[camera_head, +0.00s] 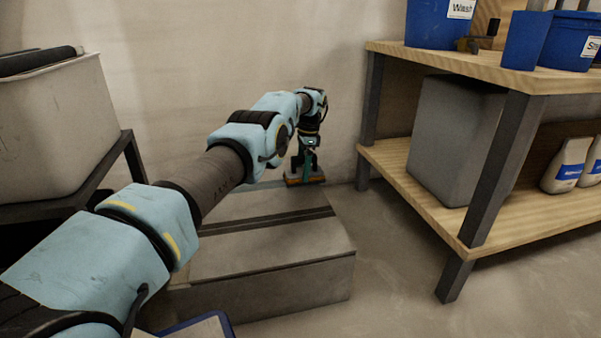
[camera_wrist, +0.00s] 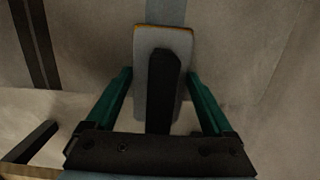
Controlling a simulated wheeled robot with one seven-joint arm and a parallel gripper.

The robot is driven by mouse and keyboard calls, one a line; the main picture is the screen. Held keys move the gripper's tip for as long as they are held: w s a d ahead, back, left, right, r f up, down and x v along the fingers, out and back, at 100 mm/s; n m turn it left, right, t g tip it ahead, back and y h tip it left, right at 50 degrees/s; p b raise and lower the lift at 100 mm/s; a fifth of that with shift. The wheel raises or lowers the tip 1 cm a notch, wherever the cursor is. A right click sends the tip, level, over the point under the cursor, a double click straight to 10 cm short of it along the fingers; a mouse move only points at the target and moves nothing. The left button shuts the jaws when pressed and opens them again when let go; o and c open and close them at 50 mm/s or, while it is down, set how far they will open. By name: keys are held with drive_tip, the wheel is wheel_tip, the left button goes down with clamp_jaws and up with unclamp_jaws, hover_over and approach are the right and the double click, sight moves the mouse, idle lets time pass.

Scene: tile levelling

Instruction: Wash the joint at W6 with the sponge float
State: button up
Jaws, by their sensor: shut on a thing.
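My gripper (camera_head: 306,164) reaches down at the far end of the low grey tiled block. In the wrist view my gripper (camera_wrist: 160,100) has its two green fingers on either side of the dark handle of the sponge float (camera_wrist: 182,42). The float has a grey back plate and an orange-brown edge; it also shows in the head view (camera_head: 305,180), low at the block's far edge. A lighter grey joint strip (camera_wrist: 166,10) runs out from beyond the float's end. The face under the float is hidden, and I cannot read any W6 label.
A dark joint line (camera_head: 265,220) crosses the block top (camera_head: 275,252). A wooden shelf unit (camera_head: 440,62) with blue buckets (camera_head: 440,28) stands close on the right. A pale tub (camera_head: 55,120) on a dark stand is at left. The wall is close behind.

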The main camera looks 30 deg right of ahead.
sight(302, 156)
drive_tip(key=shift+r, duration=0.15)
wheel_tip(302, 156, up, 8)
drive_tip(key=p, duration=0.7)
drive_tip(key=shift+f, duration=0.2)
idle(0.5)
drive_tip(key=shift+f+b, duration=2.45)
drive_tip(key=shift+f, duration=0.9)
drive_tip(key=shift+f+b, duration=0.65)
drive_tip(key=shift+w+a+r+p, duration=0.1)
drive_tip(key=shift+a+r+p, duration=0.05)
drive_tip(key=shift+p, duration=0.4)
drive_tip(key=a+p, duration=0.1)
drive_tip(key=p, duration=0.2)
drive_tip(key=shift+w+a, duration=0.1)
drive_tip(key=shift+a+f, duration=0.15)
drive_tip(key=shift+f, duration=0.1)
